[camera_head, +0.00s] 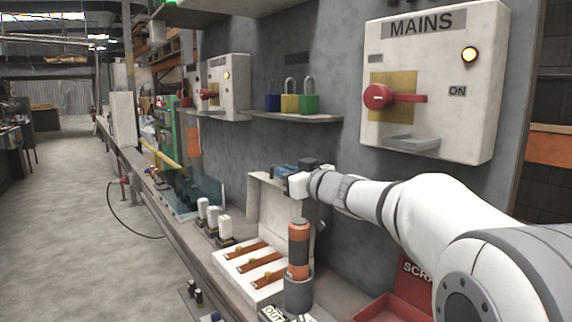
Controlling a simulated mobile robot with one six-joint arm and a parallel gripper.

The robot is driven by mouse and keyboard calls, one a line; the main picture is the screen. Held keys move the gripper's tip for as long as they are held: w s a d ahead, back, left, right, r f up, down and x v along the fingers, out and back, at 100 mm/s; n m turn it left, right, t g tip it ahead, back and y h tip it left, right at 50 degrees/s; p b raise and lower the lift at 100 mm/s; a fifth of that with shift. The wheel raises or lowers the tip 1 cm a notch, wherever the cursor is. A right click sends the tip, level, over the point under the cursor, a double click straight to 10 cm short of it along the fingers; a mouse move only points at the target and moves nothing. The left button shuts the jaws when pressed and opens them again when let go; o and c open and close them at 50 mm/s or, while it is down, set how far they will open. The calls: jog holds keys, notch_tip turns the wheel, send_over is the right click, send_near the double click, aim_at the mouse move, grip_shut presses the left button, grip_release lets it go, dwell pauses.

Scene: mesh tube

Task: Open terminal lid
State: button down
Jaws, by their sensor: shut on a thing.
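The pale terminal box (232,262) sits on the bench at the lower middle, with several copper-coloured bars (262,263) showing inside it. Its pale terminal lid (265,205) stands raised, roughly upright, at the back of the box. My gripper (281,174) is at the lid's upper edge, shut on the lid. The fingertips are small and dark, and the exact contact is hard to make out. My white arm reaches in from the right.
A black-and-orange cylinder (298,250) stands in a grey holder (298,292) in front of the box. White-topped fuses (213,217) stand left of it. A red scrap bin (372,308) is at lower right. The MAINS panel (435,85) and a shelf of padlocks (292,116) are on the wall.

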jog(key=shift+w+d, duration=0.1)
jog(key=shift+d, duration=0.05)
jog(key=c, duration=1.5)
grip_release()
jog(key=p+v, duration=0.1)
jog(key=v, duration=0.5)
jog(key=shift+s+d+r+p, duration=0.1)
jog(key=shift+s+d+p, duration=0.2)
jog(key=shift+s+d, duration=0.2)
jog(key=shift+s, duration=0.2)
